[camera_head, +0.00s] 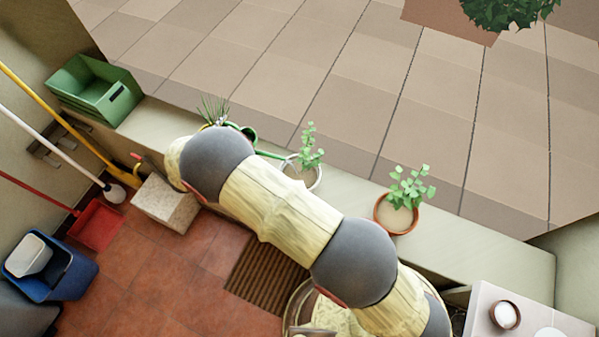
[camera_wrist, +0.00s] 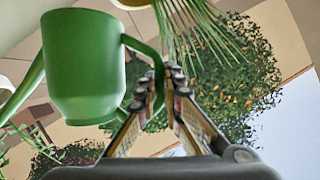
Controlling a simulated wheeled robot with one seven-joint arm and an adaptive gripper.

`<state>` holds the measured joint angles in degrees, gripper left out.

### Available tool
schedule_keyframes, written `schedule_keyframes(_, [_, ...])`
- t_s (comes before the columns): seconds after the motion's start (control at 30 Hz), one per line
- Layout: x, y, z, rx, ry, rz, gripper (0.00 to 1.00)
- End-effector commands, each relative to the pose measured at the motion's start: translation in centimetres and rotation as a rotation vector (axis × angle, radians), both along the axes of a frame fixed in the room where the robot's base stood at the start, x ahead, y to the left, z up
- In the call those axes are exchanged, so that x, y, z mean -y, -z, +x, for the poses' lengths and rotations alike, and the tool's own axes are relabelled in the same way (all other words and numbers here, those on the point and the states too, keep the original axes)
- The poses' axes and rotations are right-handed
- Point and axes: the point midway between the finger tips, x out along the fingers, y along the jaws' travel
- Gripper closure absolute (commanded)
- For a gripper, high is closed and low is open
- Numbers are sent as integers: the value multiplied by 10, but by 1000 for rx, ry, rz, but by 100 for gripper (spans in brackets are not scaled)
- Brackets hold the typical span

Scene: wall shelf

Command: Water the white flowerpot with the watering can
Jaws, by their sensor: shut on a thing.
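The green watering can (camera_wrist: 82,70) fills the left of the wrist view, with its spout (camera_wrist: 22,92) pointing left. My gripper (camera_wrist: 168,82) is shut on the can's handle. In the head view, my arm hides the gripper and most of the can; part of the green can (camera_head: 246,131) shows beyond the arm. Its thin spout (camera_head: 270,155) reaches toward the white flowerpot (camera_head: 316,181), which holds a leafy green plant (camera_head: 309,146). The spout tip is close to this pot's rim; I cannot tell whether it touches. I see no water.
A terracotta pot (camera_head: 382,219) with a plant stands right of the white pot on the ledge. A spiky plant (camera_head: 214,108) is near the can. A green crate (camera_head: 94,90) sits on the ledge's left end. A stone block (camera_head: 167,203) stands below the ledge.

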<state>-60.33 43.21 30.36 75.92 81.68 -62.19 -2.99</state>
Motion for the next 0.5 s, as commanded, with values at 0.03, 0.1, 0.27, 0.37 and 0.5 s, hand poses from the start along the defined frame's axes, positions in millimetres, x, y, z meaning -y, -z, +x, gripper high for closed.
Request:
schedule_keyframes(0.03, [0, -2, 0, 3, -1, 4, 100])
schedule_keyframes(0.1, [1, -2, 0, 5, -1, 9, 100])
schedule_keyframes(0.27, [3, -2, -1, 9, -1, 22, 100])
schedule_keyframes(0.37, [4, -3, -1, 11, 0, 28, 100])
schedule_keyframes(0.5, [6, -4, -2, 15, 0, 37, 100])
